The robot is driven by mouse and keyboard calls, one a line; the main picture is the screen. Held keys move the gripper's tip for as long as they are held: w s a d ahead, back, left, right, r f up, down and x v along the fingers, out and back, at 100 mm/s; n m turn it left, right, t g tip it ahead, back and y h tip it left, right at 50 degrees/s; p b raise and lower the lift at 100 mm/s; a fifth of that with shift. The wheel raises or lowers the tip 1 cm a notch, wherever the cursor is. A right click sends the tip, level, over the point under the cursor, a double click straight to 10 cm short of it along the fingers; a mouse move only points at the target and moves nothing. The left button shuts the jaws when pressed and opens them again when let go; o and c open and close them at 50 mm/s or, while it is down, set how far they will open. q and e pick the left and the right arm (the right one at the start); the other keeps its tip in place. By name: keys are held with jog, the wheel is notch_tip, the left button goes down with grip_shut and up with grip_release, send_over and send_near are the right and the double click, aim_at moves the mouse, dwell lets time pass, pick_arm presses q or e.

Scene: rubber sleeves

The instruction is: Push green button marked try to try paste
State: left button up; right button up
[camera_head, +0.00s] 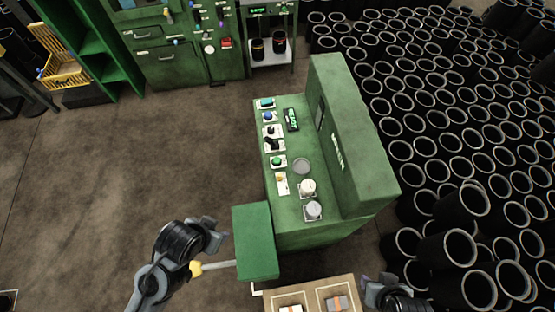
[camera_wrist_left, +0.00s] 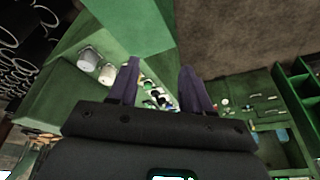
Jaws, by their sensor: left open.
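A green machine (camera_head: 260,140) has a row of controls along its left side. A round green button (camera_head: 277,161) sits on a white plate, below a black switch (camera_head: 273,145) and above a plate with a yellow control (camera_head: 281,179). Its label is too small to read. My left gripper (camera_head: 212,230) is open and empty, left of and apart from the machine. In the left wrist view, the controls show small and far off between the open fingers (camera_wrist_left: 159,68). My right gripper (camera_head: 376,290) is at the bottom edge, partly cut off; its jaws are unclear.
A green box (camera_head: 256,240) stands between my left gripper and the machine's near end. White and grey round pieces (camera_head: 308,188) stand on the machine top. A wooden tray (camera_head: 310,291) is at the bottom. Black sleeves (camera_head: 455,200) crowd the right.

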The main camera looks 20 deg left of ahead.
dwell(0.3)
pick_arm(q)
grip_shut()
dwell(1.6)
